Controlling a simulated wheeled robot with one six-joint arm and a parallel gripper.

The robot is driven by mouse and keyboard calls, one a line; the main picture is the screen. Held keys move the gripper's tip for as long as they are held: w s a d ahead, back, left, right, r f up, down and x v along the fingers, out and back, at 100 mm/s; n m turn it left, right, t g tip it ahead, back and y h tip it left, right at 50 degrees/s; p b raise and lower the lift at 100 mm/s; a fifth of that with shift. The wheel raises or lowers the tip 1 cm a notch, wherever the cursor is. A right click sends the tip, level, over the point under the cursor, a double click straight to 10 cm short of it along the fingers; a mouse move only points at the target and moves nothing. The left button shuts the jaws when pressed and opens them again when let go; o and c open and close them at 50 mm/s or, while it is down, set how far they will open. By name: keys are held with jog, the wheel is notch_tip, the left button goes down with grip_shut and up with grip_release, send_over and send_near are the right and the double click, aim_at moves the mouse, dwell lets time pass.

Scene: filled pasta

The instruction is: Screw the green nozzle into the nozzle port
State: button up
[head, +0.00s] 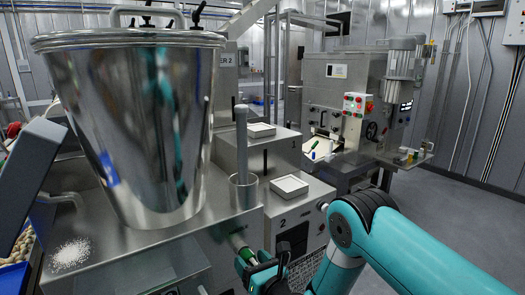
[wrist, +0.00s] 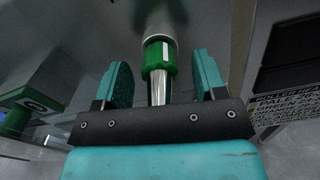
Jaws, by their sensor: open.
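The green nozzle (wrist: 159,56) has a green collar and a bright metal tip pointing toward my gripper. It sits in line with and against the end of the pale nozzle port (wrist: 162,20); I cannot tell how far its thread is in. In the head view the green nozzle (head: 243,251) shows at the port (head: 236,240), low on the front of the steel machine. My gripper (wrist: 162,68) is open, with one teal finger on each side of the nozzle and gaps between. In the head view my gripper (head: 252,264) partly hides the nozzle.
White grains (head: 70,254) lie at left. A printed label (wrist: 285,108) is right of my gripper. Open floor (head: 460,220) lies at right.

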jog(key=n+b, duration=0.2)
jog(key=n, duration=0.1)
jog(key=n+b, duration=0.1)
jog(key=shift+f+n, duration=0.3)
jog(key=shift+n, duration=0.1)
jog(key=n+b, duration=0.2)
jog(key=n, duration=0.4)
jog(key=shift+r+n, duration=0.25)
jog(key=shift+n, duration=0.05)
jog(key=n+b, duration=0.2)
jog(key=n, duration=0.1)
jog(key=shift+f, duration=0.1)
jog(key=n+b, duration=0.1)
jog(key=n, duration=0.4)
jog(key=shift+n, duration=0.4)
jog(key=shift+r, duration=0.2)
